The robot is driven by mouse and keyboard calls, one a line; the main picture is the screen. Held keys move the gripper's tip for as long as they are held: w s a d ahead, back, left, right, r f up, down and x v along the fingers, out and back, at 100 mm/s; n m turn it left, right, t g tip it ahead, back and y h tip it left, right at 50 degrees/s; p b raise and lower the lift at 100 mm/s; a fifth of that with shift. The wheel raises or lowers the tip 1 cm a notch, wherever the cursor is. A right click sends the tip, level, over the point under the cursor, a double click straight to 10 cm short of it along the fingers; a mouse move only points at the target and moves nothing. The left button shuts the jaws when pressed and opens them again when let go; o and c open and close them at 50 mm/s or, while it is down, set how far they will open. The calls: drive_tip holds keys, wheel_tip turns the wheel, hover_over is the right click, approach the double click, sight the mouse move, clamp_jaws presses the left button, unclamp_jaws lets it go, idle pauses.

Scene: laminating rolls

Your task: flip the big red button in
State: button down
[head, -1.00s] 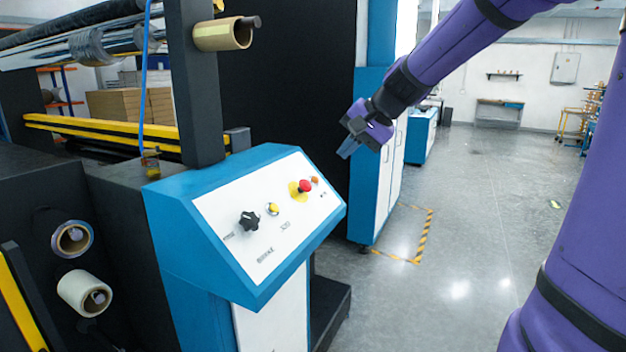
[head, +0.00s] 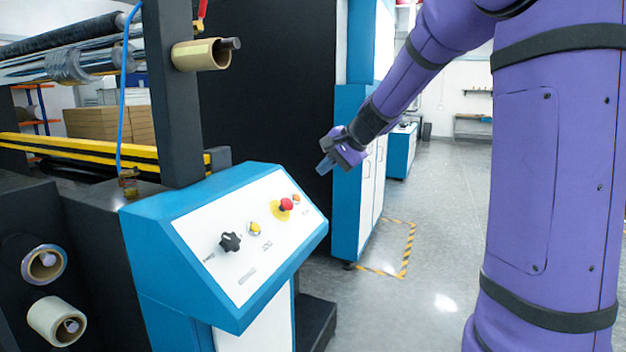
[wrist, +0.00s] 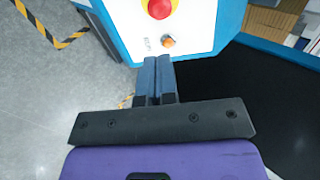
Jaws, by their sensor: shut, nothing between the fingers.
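The big red button (head: 286,204) sits on a yellow disc at the upper right of the sloped white panel of a blue console (head: 170,225). In the wrist view the red button (wrist: 159,8) is at the top edge, partly cut off, beyond my fingertips. My gripper (head: 325,166) is shut and empty, in the air above and to the right of the button, apart from it. In the wrist view my gripper's fingers (wrist: 157,62) lie side by side and point toward the panel's end with the orange button (wrist: 168,42).
The panel also bears a black knob (head: 230,242) and a yellow button (head: 254,229). A black post (head: 172,95) rises behind the console at left, beside a roller machine. A blue and white cabinet (head: 368,190) stands behind my gripper. Floor to the right is open.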

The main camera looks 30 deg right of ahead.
sight(289, 203)
drive_tip(key=x, duration=1.3)
drive_tip(key=shift+w+a+f, duration=0.2)
drive_tip(key=shift+w+f, duration=0.15)
drive_tip(key=shift+f, duration=0.1)
drive_tip(key=shift+a+f, duration=0.2)
drive_tip(key=shift+f, duration=0.05)
drive_tip(key=shift+s+d+r, duration=0.1)
drive_tip(key=shift+d+r, duration=0.05)
drive_tip(key=shift+r, duration=0.15)
drive_tip(key=v, duration=1.4)
drive_tip(key=shift+r, duration=0.1)
